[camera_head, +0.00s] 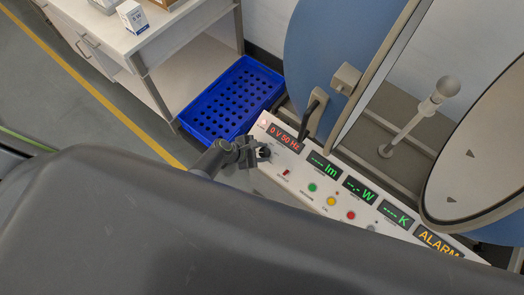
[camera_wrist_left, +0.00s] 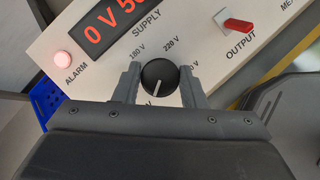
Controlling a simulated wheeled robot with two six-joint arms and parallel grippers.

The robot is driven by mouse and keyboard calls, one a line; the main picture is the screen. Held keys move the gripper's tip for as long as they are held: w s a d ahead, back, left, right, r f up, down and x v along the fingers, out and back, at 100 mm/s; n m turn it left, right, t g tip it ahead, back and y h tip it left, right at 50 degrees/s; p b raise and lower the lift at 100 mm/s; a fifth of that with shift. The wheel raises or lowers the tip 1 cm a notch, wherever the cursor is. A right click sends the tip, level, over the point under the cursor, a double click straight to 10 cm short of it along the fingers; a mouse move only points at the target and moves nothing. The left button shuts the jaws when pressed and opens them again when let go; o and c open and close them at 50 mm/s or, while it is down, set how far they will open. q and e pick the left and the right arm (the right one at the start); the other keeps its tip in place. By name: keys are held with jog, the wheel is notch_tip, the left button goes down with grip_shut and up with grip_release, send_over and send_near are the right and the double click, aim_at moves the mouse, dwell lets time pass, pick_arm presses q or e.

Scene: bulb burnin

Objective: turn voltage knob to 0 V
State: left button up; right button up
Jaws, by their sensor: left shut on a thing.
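The black voltage knob (camera_wrist_left: 160,80) sits on the white control panel (camera_wrist_left: 210,62), with a white pointer line aimed down and slightly left in the left wrist view. Voltage labels ring it; 180 V and 220 V are readable, others are partly hidden. The supply display (camera_wrist_left: 112,24) shows red digits starting "0 V 50"; in the head view the display (camera_head: 285,137) reads 0 V 50 Hz. My left gripper (camera_wrist_left: 160,84) has its fingers on both sides of the knob and is shut on it. It also shows in the head view (camera_head: 262,153). My right gripper is not in view.
A red output switch (camera_wrist_left: 238,26) is right of the knob. A red alarm lamp (camera_wrist_left: 62,58) glows. A blue crate (camera_head: 232,97) lies on the floor behind the panel. A bulb (camera_head: 444,90) stands on a post inside the open sphere (camera_head: 330,45).

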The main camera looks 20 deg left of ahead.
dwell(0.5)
pick_arm(q)
jog(key=o, duration=1)
jog(key=shift+s+a+r, duration=0.25)
jog(key=shift+r, duration=0.05)
jog(key=p+v, duration=0.2)
jog(key=v, duration=1.4)
jog(key=shift+s+a+r, duration=0.1)
jog(key=shift+s+r, duration=0.05)
